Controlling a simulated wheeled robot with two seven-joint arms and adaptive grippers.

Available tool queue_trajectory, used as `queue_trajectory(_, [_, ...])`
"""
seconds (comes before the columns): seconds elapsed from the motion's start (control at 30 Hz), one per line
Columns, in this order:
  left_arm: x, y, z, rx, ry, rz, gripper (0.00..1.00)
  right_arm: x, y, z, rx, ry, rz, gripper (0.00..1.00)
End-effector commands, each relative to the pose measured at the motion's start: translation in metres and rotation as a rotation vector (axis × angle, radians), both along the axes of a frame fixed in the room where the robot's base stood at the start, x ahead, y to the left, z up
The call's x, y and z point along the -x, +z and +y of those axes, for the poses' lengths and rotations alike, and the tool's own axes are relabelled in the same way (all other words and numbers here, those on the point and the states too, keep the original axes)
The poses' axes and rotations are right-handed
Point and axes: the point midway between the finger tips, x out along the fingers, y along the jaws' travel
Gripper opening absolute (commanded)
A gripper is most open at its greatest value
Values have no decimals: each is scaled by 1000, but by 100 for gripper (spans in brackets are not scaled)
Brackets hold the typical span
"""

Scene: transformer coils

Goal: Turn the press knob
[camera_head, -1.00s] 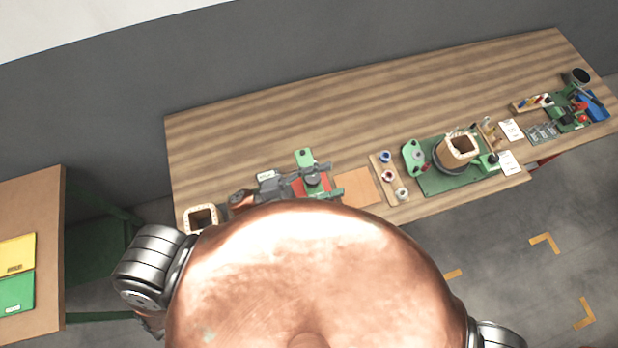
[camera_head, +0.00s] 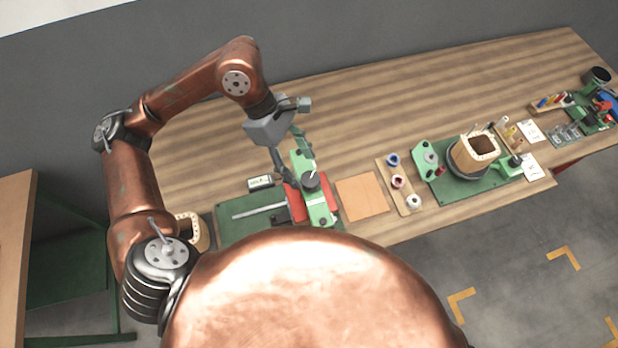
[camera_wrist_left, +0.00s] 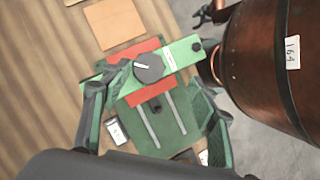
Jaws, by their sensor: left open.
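The press (camera_head: 319,207) is a green bar over red plates on a green base. Its dark round knob (camera_head: 312,182) has a white pointer mark and sits on top of the bar. In the left wrist view the knob (camera_wrist_left: 149,67) shows unobstructed, upper middle, its mark slanted. My left gripper (camera_head: 300,168) is open and empty above the press, on its far side in the head view. In the wrist view its two fingers (camera_wrist_left: 150,92) are spread wide on either side of the press, apart from the knob. A dark claw, apparently my right gripper (camera_wrist_left: 208,14), shows small at the top.
A tan pad (camera_head: 362,196) and a wooden strip with spools (camera_head: 398,184) lie right of the press. A coil on a green board (camera_head: 475,153) stands further right. Another wooden coil (camera_head: 190,229) sits by my left arm. The back of the table (camera_head: 400,95) is clear.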

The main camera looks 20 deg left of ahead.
Motion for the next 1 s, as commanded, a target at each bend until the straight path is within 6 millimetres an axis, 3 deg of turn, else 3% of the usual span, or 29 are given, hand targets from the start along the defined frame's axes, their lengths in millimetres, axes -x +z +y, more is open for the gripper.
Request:
queue_trajectory(0.2, [-11,1,11,-62,-18,-81,54,1,-6,-1,1,1,2,54])
queue_trajectory(0.7, [-8,-60,-15,-59,-17,-77,54,1,-3,-1,1,1,1,54])
queue_trajectory(1.0, [-8,-67,-18,-58,-17,-78,54,1,-3,-1,1,1,1,54])
